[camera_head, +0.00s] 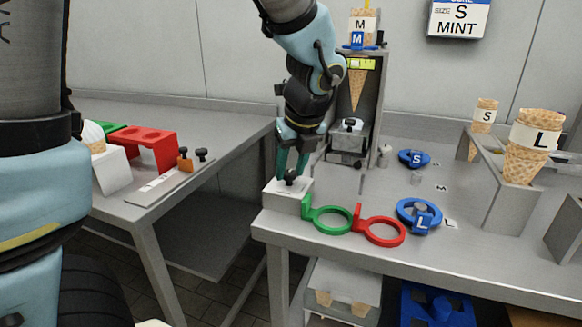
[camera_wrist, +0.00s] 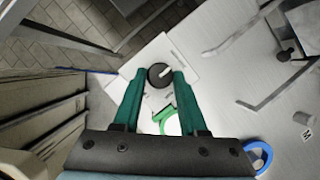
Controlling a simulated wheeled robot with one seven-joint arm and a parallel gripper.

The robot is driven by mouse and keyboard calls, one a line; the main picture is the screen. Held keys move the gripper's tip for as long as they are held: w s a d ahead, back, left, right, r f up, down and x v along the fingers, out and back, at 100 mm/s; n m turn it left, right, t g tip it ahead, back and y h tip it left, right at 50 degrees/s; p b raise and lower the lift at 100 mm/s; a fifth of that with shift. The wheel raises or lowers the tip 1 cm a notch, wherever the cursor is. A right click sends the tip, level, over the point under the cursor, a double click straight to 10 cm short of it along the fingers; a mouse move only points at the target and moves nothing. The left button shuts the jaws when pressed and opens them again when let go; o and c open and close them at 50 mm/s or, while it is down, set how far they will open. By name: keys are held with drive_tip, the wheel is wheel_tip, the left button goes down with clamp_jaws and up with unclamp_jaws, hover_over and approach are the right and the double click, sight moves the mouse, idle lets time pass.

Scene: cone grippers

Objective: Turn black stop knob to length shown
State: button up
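A black knob (camera_head: 290,178) stands on a white block at the front left corner of the grey bench. In the wrist view the round knob (camera_wrist: 160,76) shows a light pointer line on its top. My gripper (camera_head: 291,166) is right above the block, pointing down, with its teal fingers apart. In the wrist view the fingertips (camera_wrist: 159,73) lie on either side of the knob, with small gaps visible. Whether they touch it cannot be told. A wall sign (camera_head: 458,18) reads "SIZE S MINT". Scale marks around the knob are too small to read.
Green (camera_head: 328,217) and red (camera_head: 381,230) rings sit at the bench's front edge, right of the block. Blue holders marked S (camera_head: 414,158) and L (camera_head: 418,215) stand beyond. A grey stand (camera_head: 366,88) holds a cone marked M. Another black knob (camera_head: 201,154) is on the left table.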

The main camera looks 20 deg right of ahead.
clamp_jaws()
